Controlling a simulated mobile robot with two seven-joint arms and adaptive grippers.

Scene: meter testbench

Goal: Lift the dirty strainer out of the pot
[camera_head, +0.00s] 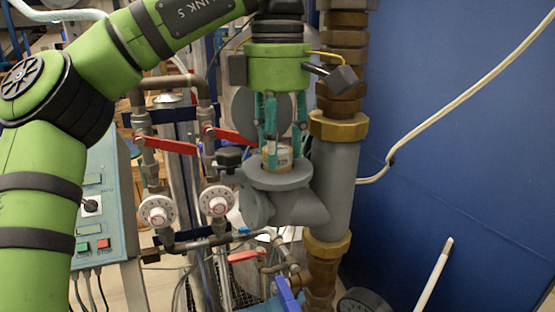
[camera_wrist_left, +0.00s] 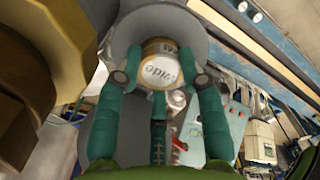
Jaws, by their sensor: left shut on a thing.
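The strainer (camera_head: 284,157) is a short light-brown and white cylinder. In the left wrist view its pale end face (camera_wrist_left: 160,71) carries printed letters. It sits in the round grey mouth of the pot (camera_head: 278,178), its upper part above the rim; its lower part is hidden. The pot's grey rim (camera_wrist_left: 150,17) also shows in the left wrist view. My left gripper (camera_head: 283,147) points down over the pot, its teal fingers closed on the strainer from both sides. The fingers also flank it in the left wrist view (camera_wrist_left: 160,80). My right gripper is not in view.
A thick grey pipe with brass nuts (camera_head: 334,185) stands right beside the pot. Red-handled valves (camera_head: 170,145) and white dials (camera_head: 157,211) are to the left. A control box (camera_head: 100,200) stands further left. A blue panel (camera_head: 450,130) fills the right.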

